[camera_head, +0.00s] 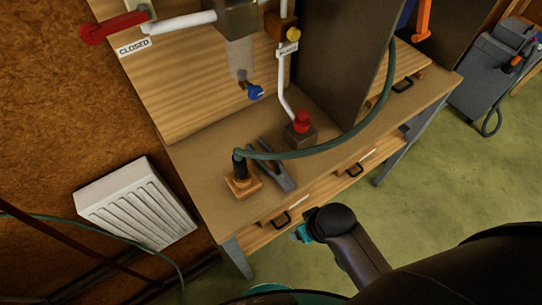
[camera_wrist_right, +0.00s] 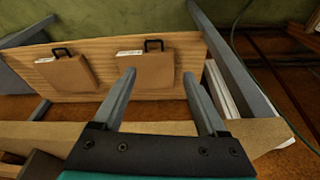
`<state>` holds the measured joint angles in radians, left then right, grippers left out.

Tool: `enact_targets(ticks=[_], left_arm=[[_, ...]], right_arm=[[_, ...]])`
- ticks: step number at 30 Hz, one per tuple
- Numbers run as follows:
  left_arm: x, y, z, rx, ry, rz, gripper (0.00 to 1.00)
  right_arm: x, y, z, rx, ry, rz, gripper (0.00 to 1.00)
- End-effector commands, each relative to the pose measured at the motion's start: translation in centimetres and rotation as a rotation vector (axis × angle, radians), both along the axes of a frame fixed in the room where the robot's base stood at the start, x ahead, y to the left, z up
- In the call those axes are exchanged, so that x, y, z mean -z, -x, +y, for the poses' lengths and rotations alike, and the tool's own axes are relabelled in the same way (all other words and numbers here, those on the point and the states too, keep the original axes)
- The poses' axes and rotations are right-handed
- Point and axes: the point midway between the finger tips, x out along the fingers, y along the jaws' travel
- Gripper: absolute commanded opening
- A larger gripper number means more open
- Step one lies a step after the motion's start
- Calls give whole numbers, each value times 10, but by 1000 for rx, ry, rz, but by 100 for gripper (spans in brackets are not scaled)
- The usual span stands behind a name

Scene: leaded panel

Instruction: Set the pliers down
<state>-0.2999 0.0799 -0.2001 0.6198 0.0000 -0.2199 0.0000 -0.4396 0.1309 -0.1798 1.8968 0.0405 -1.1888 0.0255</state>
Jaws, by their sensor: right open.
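A grey, two-legged tool that looks like the pliers (camera_head: 271,166) lies on the workbench top (camera_head: 205,180) near its front edge. It is beside an upright black piece on a small wooden block. My right gripper (camera_head: 303,232) is in front of the bench, apart from the pliers, its fingers hard to make out in the head view. In the right wrist view, my right gripper (camera_wrist_right: 158,78) is open, with nothing between its two grey fingers. The pliers do not show in that view. My left gripper is not in view.
A green hose (camera_head: 340,143) arcs across the bench from the black piece on the wooden block (camera_head: 243,187). A red-topped fixture (camera_head: 301,130) stands behind. Drawers with black handles (camera_wrist_right: 143,68) are under the bench top. A white radiator (camera_head: 135,203) stands at left.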

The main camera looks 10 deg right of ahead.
Motion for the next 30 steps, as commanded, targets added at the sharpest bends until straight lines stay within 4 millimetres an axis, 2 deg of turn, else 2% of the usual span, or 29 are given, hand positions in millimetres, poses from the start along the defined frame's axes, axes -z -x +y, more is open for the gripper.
enact_targets(ticks=[1,4,6,9,13,17,24,30], left_arm=[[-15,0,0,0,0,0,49],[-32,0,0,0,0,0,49],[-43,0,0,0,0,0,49],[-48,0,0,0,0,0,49],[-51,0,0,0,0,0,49],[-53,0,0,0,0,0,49],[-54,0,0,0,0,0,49],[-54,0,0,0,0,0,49]], right_arm=[[-37,-11,6,-7,-16,-20,75],[-96,-29,22,-37,-54,-42,75],[-137,-43,39,-79,-91,-47,75],[-163,-55,58,-137,-122,-30,75],[-182,-69,72,-199,-130,9,75],[-192,-85,75,-241,-105,63,75],[-204,-116,51,-228,-2,171,75],[-214,-133,27,-176,60,228,75]])
